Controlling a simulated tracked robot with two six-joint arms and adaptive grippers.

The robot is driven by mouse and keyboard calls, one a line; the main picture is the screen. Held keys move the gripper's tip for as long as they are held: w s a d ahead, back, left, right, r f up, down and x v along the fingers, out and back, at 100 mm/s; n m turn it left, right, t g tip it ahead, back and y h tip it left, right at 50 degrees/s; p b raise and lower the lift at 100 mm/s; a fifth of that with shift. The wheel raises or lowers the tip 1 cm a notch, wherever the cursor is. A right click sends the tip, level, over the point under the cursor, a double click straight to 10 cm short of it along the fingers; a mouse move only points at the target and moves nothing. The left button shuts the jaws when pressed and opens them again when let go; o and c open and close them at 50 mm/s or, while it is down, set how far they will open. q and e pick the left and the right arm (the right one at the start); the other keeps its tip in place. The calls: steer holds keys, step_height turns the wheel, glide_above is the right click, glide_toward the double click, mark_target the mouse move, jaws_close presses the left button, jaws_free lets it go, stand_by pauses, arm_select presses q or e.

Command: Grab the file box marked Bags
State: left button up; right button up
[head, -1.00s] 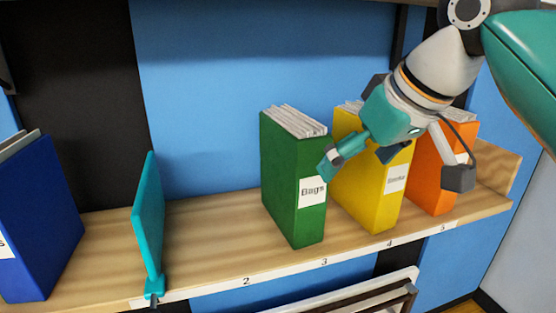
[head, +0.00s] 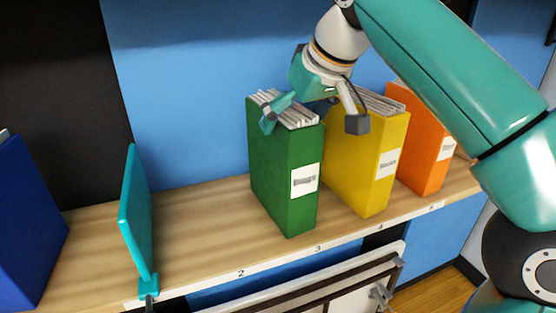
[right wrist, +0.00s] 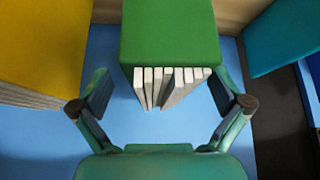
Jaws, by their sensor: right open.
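The green file box (head: 285,170) stands upright on the shelf, with white sheets showing at its top. Its front label is blurred now but read "Bags" in the earlier head view. My right gripper (head: 294,112) is open at the top of this box, one finger in front of its upper left edge. In the right wrist view, the green box (right wrist: 170,30) and its papers lie between the two spread fingers of the right gripper (right wrist: 165,98), with a gap on each side. My left gripper is not in view.
A yellow file box (head: 365,165) stands close to the right of the green one, then an orange box (head: 425,145). A teal divider (head: 136,215) and a blue box (head: 25,225) stand left. Bare shelf (head: 205,215) lies between divider and green box.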

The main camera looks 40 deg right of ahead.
steer(key=shift+w+r, duration=0.1)
steer(key=shift+w, duration=0.35)
steer(key=w+f, duration=0.2)
steer(key=w, duration=0.1)
steer(key=shift+w+d+f, duration=0.1)
steer(key=shift+w+f, duration=0.1)
steer(key=shift+f, duration=0.2)
steer(key=c, duration=1.9)
